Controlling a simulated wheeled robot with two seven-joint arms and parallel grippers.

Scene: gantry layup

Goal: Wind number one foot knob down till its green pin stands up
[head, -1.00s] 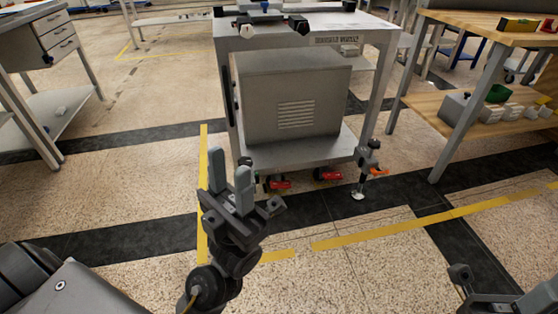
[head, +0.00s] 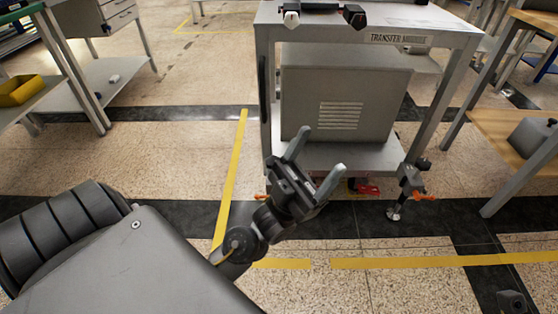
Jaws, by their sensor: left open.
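The grey wheeled cart (head: 345,100), labelled "TRANSFER MODULE", stands ahead. At its front right leg is a levelling foot (head: 397,212) with a dark knob (head: 422,165) above it and an orange piece (head: 425,196) beside it. The front left foot is mostly hidden behind my left gripper; a bit of orange (head: 261,197) shows there. I cannot read any foot number or make out a green pin. My left gripper (head: 315,160) is open and empty, its two grey fingers apart in front of the cart's lower shelf. A dark part of my right arm (head: 511,302) shows at the bottom right edge.
Red caster parts (head: 366,188) show under the cart. A wooden-topped bench (head: 510,135) stands at the right, and a grey bench with a yellow bin (head: 20,90) at the left. Yellow tape (head: 420,262) and black strips mark the floor. The floor before the cart is clear.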

